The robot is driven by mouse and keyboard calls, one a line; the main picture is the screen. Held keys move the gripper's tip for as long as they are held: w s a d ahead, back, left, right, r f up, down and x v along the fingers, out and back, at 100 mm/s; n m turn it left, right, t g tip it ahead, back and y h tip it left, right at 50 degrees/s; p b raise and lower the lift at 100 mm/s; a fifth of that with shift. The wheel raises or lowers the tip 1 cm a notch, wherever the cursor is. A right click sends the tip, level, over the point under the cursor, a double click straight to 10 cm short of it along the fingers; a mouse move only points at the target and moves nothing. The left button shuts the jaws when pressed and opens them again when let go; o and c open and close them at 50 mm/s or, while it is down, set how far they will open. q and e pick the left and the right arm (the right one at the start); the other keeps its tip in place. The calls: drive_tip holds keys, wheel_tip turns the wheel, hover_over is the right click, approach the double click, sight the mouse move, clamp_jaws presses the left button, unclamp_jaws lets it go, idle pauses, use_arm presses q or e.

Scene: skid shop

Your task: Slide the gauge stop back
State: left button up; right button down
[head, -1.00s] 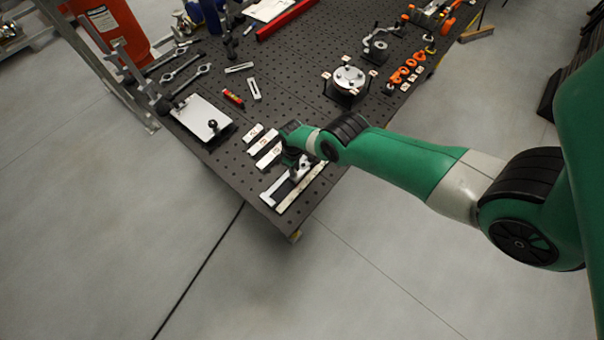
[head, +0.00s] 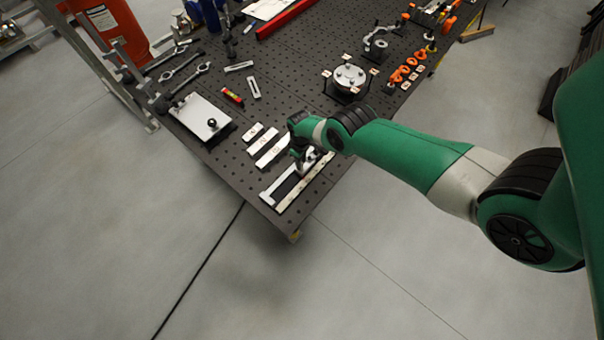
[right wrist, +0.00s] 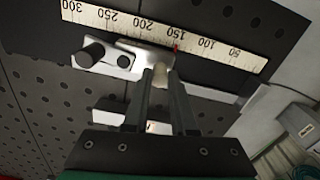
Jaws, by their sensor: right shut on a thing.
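The gauge stop (right wrist: 122,58) is a silver block with a dark knob, sitting beside a pale scale (right wrist: 220,48) marked in steps of 50. Its red pointer shows close to the 150 mark in the right wrist view. In the head view the gauge scale (head: 297,192) lies along the table's near corner edge, with a light bar (head: 269,198) at its lower-left end. My right gripper (right wrist: 162,74) is shut on a pale upright part of the stop, and its fingers hide some of it. It also shows in the head view (head: 303,158). My left gripper is not in view.
Several pale flat bars (head: 263,143) lie just left of the gauge. A silver plate with a black knob (head: 201,116) is further left. A round fixture (head: 348,78) and orange parts (head: 402,74) stand beyond my arm. The table ends at the near corner.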

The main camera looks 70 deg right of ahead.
drive_tip(key=shift+s+d, duration=0.35)
drive_tip(key=shift+d, duration=0.4)
drive_tip(key=shift+c, duration=2)
unclamp_jaws()
drive_tip(key=shift+r, duration=0.1)
drive_tip(key=shift+r+p, duration=1.45)
